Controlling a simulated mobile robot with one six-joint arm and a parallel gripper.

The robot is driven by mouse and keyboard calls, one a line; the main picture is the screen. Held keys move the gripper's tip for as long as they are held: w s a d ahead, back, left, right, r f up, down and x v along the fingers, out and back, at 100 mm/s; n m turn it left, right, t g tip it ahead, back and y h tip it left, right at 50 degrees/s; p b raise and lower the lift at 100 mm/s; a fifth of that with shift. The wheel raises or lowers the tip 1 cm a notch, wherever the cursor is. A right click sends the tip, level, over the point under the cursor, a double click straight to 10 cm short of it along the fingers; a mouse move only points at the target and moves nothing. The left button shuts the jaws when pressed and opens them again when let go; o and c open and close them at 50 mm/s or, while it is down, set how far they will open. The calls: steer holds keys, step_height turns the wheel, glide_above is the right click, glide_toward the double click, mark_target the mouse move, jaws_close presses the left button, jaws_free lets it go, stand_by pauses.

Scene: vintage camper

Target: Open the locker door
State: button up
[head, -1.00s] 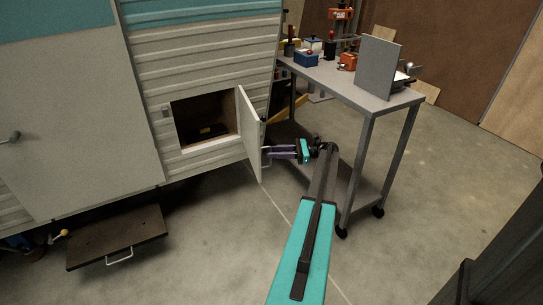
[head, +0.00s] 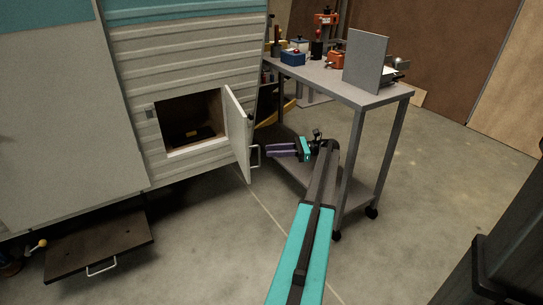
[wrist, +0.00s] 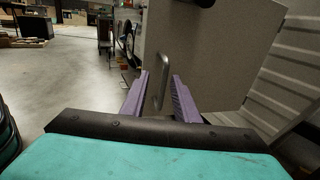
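The locker door (head: 239,135) is a pale panel on the side of the camper, hinged at the right edge of the opening. It stands swung well out, showing the dark locker (head: 192,118) inside. Its metal bar handle (head: 256,157) is on the outer face. My gripper (head: 267,150) is just right of the handle, with a small gap showing. In the wrist view, the two purple fingers of my gripper (wrist: 160,76) are apart, and the handle (wrist: 162,75) shows between and beyond their tips.
A grey wheeled cart (head: 335,80) with tools and an upright grey panel (head: 366,60) stands to the right, close to my arm. A dark step (head: 100,245) with a handle sticks out low at the left. The floor between step and cart is clear.

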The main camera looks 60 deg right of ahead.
steer(key=shift+s+d+f+b, duration=0.1)
steer(key=shift+s+d+b, duration=0.25)
steer(key=shift+b, duration=0.5)
steer(key=shift+s, duration=0.2)
